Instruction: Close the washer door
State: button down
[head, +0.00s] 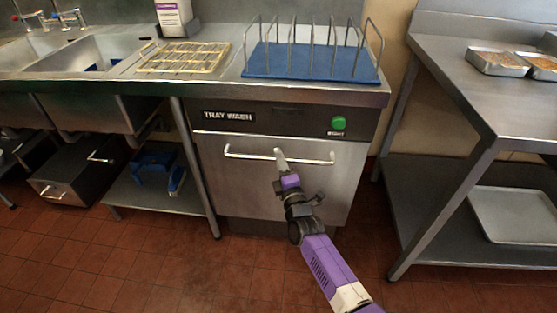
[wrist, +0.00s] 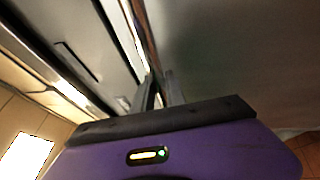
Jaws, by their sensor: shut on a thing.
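The washer is the steel unit labelled TRAY WASH, with a dark control panel (head: 270,121) and a green button (head: 339,123). Its steel door (head: 240,185) stands upright below the panel and looks about flush with the front; a small gap cannot be ruled out. A long white bar handle (head: 245,156) runs across the door's top. My gripper (head: 280,155) is at the middle of this bar, shut on it. In the wrist view, my gripper's fingers (wrist: 161,88) meet the pale bar (wrist: 132,30); the exact contact is partly hidden.
A blue rack (head: 315,62) and a wire grid (head: 184,57) sit on the counter above. A steel table (head: 490,100) with food trays stands right. Left are a sink (head: 90,55) and a low shelf (head: 155,195). The tiled floor (head: 200,270) before the washer is clear.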

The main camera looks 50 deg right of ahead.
jog(key=shift+w+d, duration=0.1)
jog(key=shift+d, duration=0.1)
jog(key=c, duration=1.4)
grip_release()
jog(key=shift+d, duration=0.1)
jog(key=shift+o, duration=0.2)
jog(key=shift+s+a, duration=0.25)
jog(key=p+v, duration=0.1)
jog(key=v, duration=0.6)
jog(key=shift+s+f, duration=0.1)
